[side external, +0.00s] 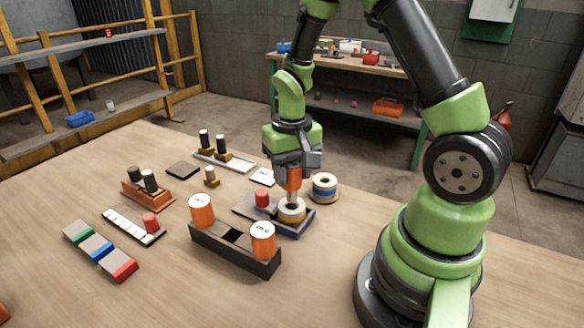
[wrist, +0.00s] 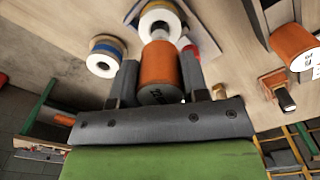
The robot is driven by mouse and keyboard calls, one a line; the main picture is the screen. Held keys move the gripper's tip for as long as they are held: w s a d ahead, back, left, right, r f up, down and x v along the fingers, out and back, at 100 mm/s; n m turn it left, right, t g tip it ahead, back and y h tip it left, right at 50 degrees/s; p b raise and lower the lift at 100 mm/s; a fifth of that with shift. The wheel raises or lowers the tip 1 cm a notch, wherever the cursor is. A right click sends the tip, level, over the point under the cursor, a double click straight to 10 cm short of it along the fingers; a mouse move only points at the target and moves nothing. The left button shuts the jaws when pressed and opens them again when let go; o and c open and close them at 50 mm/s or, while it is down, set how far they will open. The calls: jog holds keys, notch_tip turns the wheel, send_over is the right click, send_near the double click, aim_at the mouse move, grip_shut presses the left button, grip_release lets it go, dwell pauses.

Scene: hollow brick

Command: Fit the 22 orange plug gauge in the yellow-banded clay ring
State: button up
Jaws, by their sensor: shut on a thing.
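My gripper (side external: 292,168) points down and is shut on an orange plug gauge (side external: 293,181), also seen between the fingers in the wrist view (wrist: 158,64). The gauge is upright, with a grey metal nose at its lower end. The yellow-banded clay ring (side external: 291,212) sits directly below it on a dark blue tray (side external: 298,233). In the wrist view the pale ring (wrist: 177,18) lies at the nose's far end. The nose meets or overlaps the ring's top in both views; I cannot tell whether its tip is inside the hole. Dark marking shows on the gauge's end.
A blue-banded ring (side external: 324,187) stands close right of the tray. A red-topped piece (side external: 262,198) stands left of the yellow-banded ring. In front, a dark rack (side external: 235,247) holds two orange gauges (side external: 201,210).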

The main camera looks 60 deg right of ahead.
aim_at(292, 189)
jog(key=shift+f, duration=2.15)
dwell(0.4)
jog(key=o, duration=1.1)
notch_tip(292, 189, up, 10)
jog(key=shift+f, duration=0.25)
jog(key=shift+r, duration=0.2)
